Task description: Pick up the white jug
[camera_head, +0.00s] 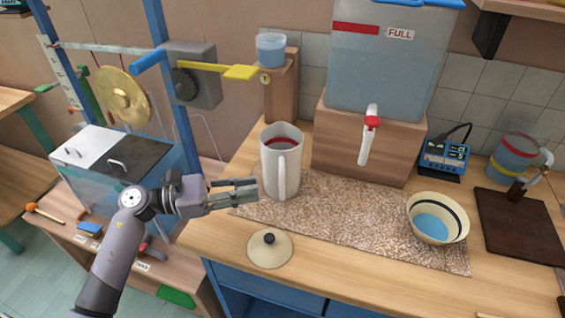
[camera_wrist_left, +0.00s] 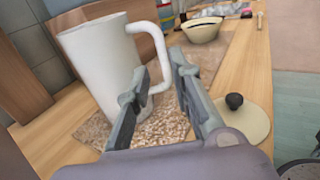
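The white jug (camera_head: 281,158) stands upright on the counter, at the back left of the speckled mat. Its handle faces the front, and dark red shows inside its mouth. In the left wrist view the jug (camera_wrist_left: 98,68) fills the left side, with its handle (camera_wrist_left: 160,50) seen beyond and between my fingers. My left gripper (camera_head: 251,188) is open and empty, level with the lower part of the jug. Its fingertips (camera_wrist_left: 157,70) point at the handle, with a small gap in the head view. My right gripper is in neither view.
A lid with a black knob (camera_head: 270,249) lies in front of the jug. A bowl (camera_head: 437,218) sits on the mat (camera_head: 340,218) at the right. A water tank (camera_head: 385,65) with a red-and-white tap (camera_head: 370,135) stands on a wooden block behind. A dark board (camera_head: 520,228) lies far right.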

